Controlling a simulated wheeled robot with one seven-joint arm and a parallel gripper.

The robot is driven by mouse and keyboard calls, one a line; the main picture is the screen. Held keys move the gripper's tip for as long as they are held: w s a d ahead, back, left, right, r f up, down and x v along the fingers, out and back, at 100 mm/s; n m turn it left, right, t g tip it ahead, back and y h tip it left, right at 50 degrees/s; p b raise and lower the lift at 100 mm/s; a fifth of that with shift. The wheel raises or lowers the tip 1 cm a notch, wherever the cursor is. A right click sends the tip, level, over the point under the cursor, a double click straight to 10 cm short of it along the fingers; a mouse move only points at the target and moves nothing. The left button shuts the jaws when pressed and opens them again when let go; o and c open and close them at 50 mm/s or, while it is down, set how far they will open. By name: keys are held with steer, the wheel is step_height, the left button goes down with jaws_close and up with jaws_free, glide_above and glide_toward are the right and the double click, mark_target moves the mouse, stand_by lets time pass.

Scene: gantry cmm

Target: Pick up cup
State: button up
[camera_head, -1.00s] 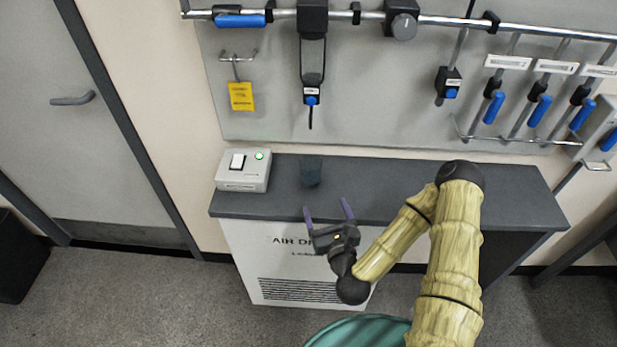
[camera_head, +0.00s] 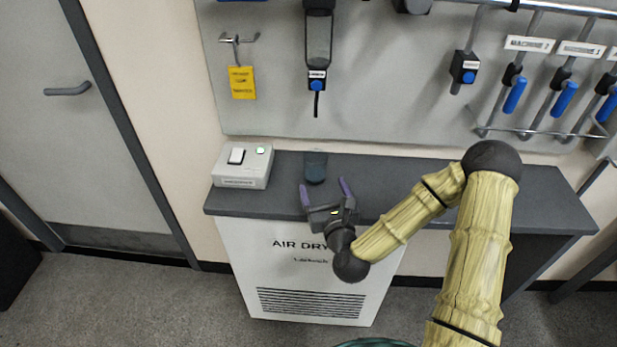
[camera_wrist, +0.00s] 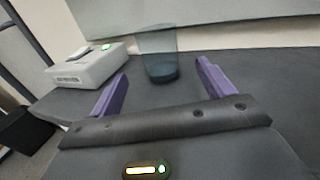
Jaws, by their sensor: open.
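The cup (camera_head: 315,167) is a dark, bluish, see-through tumbler standing upright on the dark counter, near the wall. In the wrist view the cup (camera_wrist: 157,54) stands ahead of my gripper, between the lines of the two fingers but beyond their tips. My gripper (camera_head: 324,189) is open, with two purple fingers pointing toward the cup. In the wrist view nothing is between the fingers of my gripper (camera_wrist: 163,72). The fingers do not appear to touch the cup.
A grey box with a switch and green light (camera_head: 243,166) sits left of the cup. The dark counter (camera_head: 400,180) is clear right of the cup. A tool board (camera_head: 400,90) with hanging blue-handled tools is behind. A white air dryer cabinet (camera_head: 300,275) is below.

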mark_target(313, 160)
steer(key=shift+w+d+f+b, duration=0.15)
steer(key=shift+w+f+b, duration=0.1)
steer(key=shift+b, duration=0.15)
steer(key=shift+w+r, duration=0.25)
steer(key=shift+a+x, duration=0.2)
steer(key=shift+x, duration=0.95)
steer(key=shift+a, duration=0.15)
steer(key=x, duration=0.6)
steer(key=shift+s+a+p, duration=0.1)
steer(key=shift+a+p, duration=0.2)
steer(key=shift+p, duration=0.05)
steer(key=shift+d, duration=0.6)
steer(key=shift+a, duration=0.2)
